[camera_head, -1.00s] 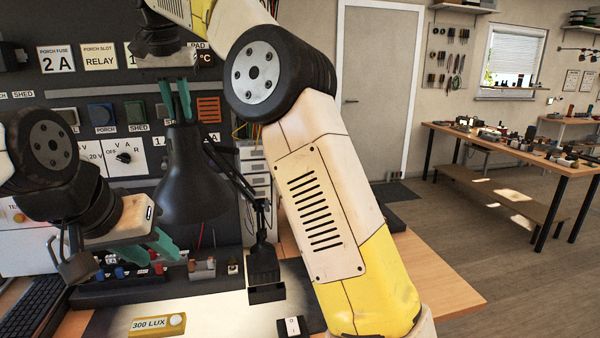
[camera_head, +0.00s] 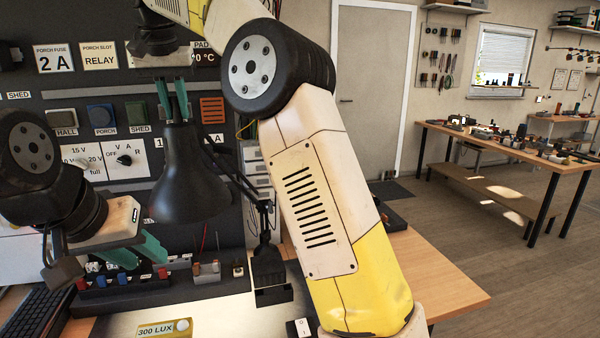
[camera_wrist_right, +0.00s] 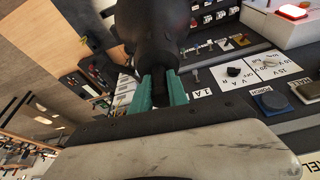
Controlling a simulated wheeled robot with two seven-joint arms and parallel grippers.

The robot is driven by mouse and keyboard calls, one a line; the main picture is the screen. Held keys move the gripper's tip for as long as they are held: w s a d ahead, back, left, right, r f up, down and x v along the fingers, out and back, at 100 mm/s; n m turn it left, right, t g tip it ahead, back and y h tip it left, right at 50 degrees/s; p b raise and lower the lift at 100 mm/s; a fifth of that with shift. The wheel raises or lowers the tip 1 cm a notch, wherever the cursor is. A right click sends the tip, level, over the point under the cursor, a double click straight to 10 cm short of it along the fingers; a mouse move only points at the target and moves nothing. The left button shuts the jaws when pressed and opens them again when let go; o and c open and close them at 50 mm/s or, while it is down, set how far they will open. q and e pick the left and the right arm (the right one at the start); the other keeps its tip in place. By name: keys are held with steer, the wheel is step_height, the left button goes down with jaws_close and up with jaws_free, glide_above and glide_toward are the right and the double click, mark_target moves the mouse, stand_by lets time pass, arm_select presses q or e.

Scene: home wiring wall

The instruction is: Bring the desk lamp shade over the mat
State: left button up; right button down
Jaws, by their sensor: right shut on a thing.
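The black cone-shaped desk lamp shade (camera_head: 190,185) hangs above the desk, its wide mouth facing down. My right gripper (camera_head: 173,103) has its teal fingers shut on the narrow top of the shade. In the right wrist view, those fingers (camera_wrist_right: 160,92) close on a dark part in front of the dark shade (camera_wrist_right: 152,30). The mat (camera_head: 235,312) lies on the desk below, brightly lit; part of it is hidden. My left gripper (camera_head: 136,252) is at lower left, empty, its teal fingers apart, left of and lower than the shade.
The lamp's jointed arm and dark base (camera_head: 268,265) stand right of the shade. A yellow 300 LUX meter (camera_head: 165,328) lies at the front. A white switch (camera_head: 300,328) is near my right arm. The wiring panel (camera_head: 120,85) stands close behind; a keyboard (camera_head: 35,308) is at left.

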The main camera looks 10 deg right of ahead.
mark_target(163, 133)
steer(key=shift+w+a, duration=0.1)
steer(key=shift+a, duration=0.1)
steer(key=shift+s+a+f, duration=0.65)
steer(key=shift+a+f, duration=0.1)
steer(key=shift+f, duration=0.1)
steer(key=shift+s+a+f, duration=0.6)
steer(key=shift+a+f, duration=0.1)
steer(key=shift+f, duration=0.1)
steer(key=shift+s+a+f, duration=0.35)
steer(key=shift+a+f, duration=0.1)
steer(key=shift+f, duration=0.15)
steer(key=shift+s+a+f, duration=0.35)
steer(key=shift+a+f, duration=0.1)
steer(key=shift+f, duration=0.2)
steer(key=shift+s+a+f, duration=0.35)
steer(key=shift+a+f, duration=0.1)
steer(key=shift+f, duration=0.15)
